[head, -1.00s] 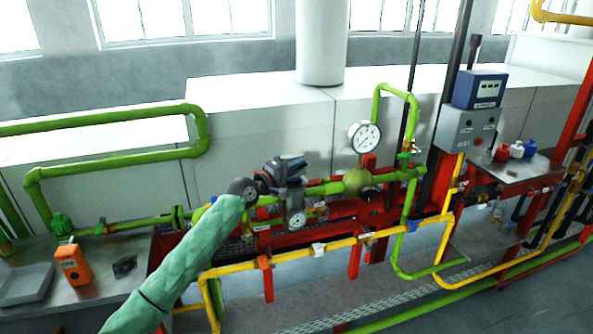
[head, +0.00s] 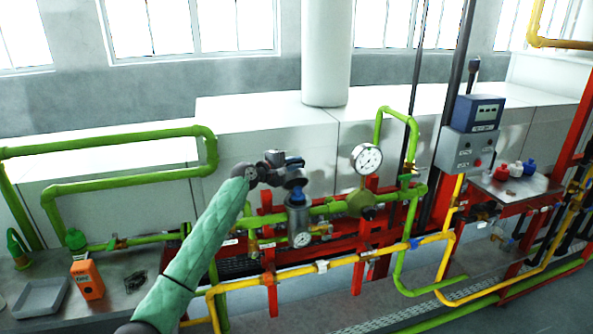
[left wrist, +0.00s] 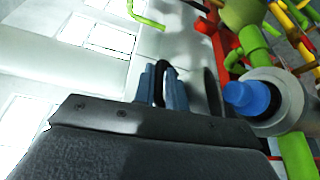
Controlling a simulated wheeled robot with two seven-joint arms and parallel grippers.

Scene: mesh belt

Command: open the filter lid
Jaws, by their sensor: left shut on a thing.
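The filter (head: 300,222) is a grey housing on the green pipe, with a round gauge on its front. Its top is open, and a blue part (head: 297,196) shows in it; the left wrist view shows this blue part (left wrist: 250,98) inside the grey rim. The filter lid (head: 294,183), a dark disc, is above the housing, apart from it. In the left wrist view the lid (left wrist: 212,92) is seen edge-on. My left gripper (head: 292,163) is shut on the lid's black handle; its blue fingers (left wrist: 165,85) show around it. My right gripper is in neither view.
A pressure gauge (head: 366,159) and a green valve body stand right of the filter. A yellow pipe (head: 340,261) runs in front. An orange device (head: 87,279) and a grey tray (head: 40,298) lie on the left bench. The space above the pipes is free.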

